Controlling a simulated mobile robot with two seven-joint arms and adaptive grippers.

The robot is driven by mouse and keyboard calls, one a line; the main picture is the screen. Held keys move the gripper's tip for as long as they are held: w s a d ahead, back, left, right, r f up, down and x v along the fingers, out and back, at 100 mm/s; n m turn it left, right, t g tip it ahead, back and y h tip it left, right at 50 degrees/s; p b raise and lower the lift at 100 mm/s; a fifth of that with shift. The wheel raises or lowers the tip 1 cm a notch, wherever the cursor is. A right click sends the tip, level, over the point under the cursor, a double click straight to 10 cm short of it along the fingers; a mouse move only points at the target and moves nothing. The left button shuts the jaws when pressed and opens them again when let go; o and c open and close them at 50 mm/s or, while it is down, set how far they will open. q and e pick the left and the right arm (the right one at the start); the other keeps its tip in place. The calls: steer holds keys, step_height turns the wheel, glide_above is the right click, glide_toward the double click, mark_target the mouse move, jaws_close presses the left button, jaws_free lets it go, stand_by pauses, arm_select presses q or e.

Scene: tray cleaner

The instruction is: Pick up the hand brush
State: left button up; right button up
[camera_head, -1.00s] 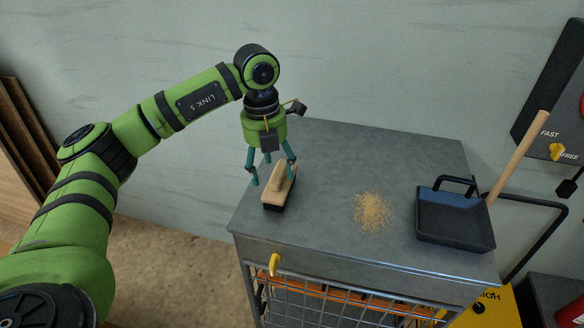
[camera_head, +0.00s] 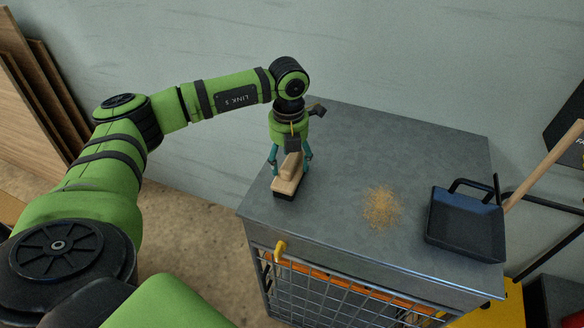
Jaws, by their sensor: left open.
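The hand brush (camera_head: 286,186) has a pale wooden back with a raised grip and dark bristles below. It sits bristles down near the left edge of the grey cabinet top (camera_head: 330,215). My left gripper (camera_head: 291,165) is directly above and behind the brush, pointing down. Its teal fingers are open, one on each side of the brush's raised grip. I cannot tell whether they touch it. The far end of the brush is partly hidden by the gripper. My right gripper is not in view.
A pile of tan crumbs (camera_head: 382,208) lies mid-top. A black dustpan (camera_head: 464,226) with a wooden-handled tool (camera_head: 545,163) beside it is at the right. A yellow hook (camera_head: 280,249) is on the cabinet's front edge, above a wire mesh door (camera_head: 330,300). A wall stands behind.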

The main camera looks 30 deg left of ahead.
arm_select(q)
steer(key=c, duration=1.2)
steer(key=shift+c, duration=0.8)
steer(key=shift+w+r+b, duration=0.1)
steer(key=shift+r+b, duration=0.4)
steer(key=shift+r, duration=0.1)
step_height(320, 180, up, 3)
steer(key=shift+f+b, duration=0.1)
steer(key=shift+b, duration=0.8)
steer(key=w+d+r+b, duration=0.2)
steer(key=d+r, duration=0.5)
steer(key=d, duration=0.4)
steer(key=shift+w+d+b, duration=0.2)
steer(key=shift+w+b, duration=0.05)
steer(key=shift+b, duration=0.6)
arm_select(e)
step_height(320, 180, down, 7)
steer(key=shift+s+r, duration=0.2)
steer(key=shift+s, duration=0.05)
